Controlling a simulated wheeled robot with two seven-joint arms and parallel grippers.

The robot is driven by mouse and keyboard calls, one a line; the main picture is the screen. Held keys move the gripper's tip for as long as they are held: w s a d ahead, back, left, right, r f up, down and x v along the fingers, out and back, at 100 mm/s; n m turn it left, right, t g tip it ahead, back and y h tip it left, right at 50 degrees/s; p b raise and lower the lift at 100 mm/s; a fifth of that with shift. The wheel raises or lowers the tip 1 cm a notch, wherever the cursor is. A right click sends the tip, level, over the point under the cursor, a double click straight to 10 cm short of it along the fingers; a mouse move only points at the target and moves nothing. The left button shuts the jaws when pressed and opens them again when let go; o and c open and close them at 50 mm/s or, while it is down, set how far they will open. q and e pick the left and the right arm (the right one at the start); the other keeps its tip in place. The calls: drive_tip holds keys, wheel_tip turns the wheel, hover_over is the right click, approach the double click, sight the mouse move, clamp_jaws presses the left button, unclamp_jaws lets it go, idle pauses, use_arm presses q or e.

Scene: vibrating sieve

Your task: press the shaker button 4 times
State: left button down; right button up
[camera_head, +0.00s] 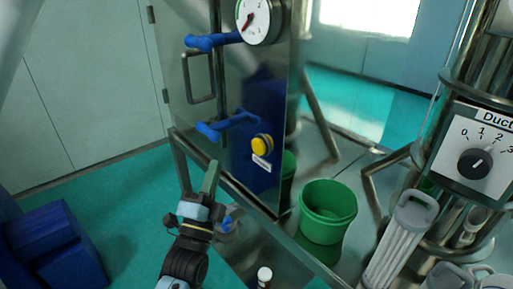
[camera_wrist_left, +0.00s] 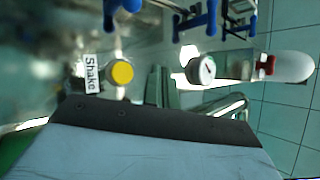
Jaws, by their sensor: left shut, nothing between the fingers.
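The yellow round shaker button (camera_head: 262,142) sits on the front of a metal cabinet, with a small white label just below it. In the left wrist view the yellow button (camera_wrist_left: 120,72) is left of centre, beside a label reading "Shake" (camera_wrist_left: 91,73). My left gripper (camera_head: 211,178) is shut and empty, pointing up, to the left of and below the button and apart from it. My right gripper shows in neither view.
Blue handles (camera_head: 228,124) stick out left of the button, and a gauge (camera_head: 259,20) is above. A green bucket (camera_head: 327,212) stands at the lower right. A dial panel labelled "Duct" (camera_head: 483,150) is at the right.

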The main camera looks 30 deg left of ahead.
use_arm(q)
drive_tip(key=b, duration=0.2)
approach(255, 144)
wheel_tip(255, 144, up, 4)
drive_tip(key=w+a, duration=0.2)
drive_tip(key=a, duration=0.1)
drive_tip(key=shift+w+d+f, duration=0.1)
drive_tip(key=shift+w+d, duration=0.15)
drive_tip(key=shift+w, duration=0.2)
drive_tip(key=shift+w+d+f, duration=0.1)
drive_tip(key=shift+w+d, duration=0.1)
drive_tip(key=shift+w, duration=0.25)
idle(0.9)
drive_tip(key=shift+w+d, duration=0.2)
drive_tip(key=shift+w, duration=0.2)
drive_tip(key=shift+w+d+b, duration=0.3)
drive_tip(key=shift+w+b, duration=0.15)
drive_tip(key=shift+w, duration=0.3)
idle(1.0)
idle(0.3)
drive_tip(key=shift+s+a+p, duration=0.2)
drive_tip(key=shift+s+p, duration=0.15)
drive_tip(key=shift+s, duration=0.2)
drive_tip(key=shift+s+a+p, duration=0.25)
drive_tip(key=shift+s+p, duration=0.05)
drive_tip(key=shift+s, duration=0.3)
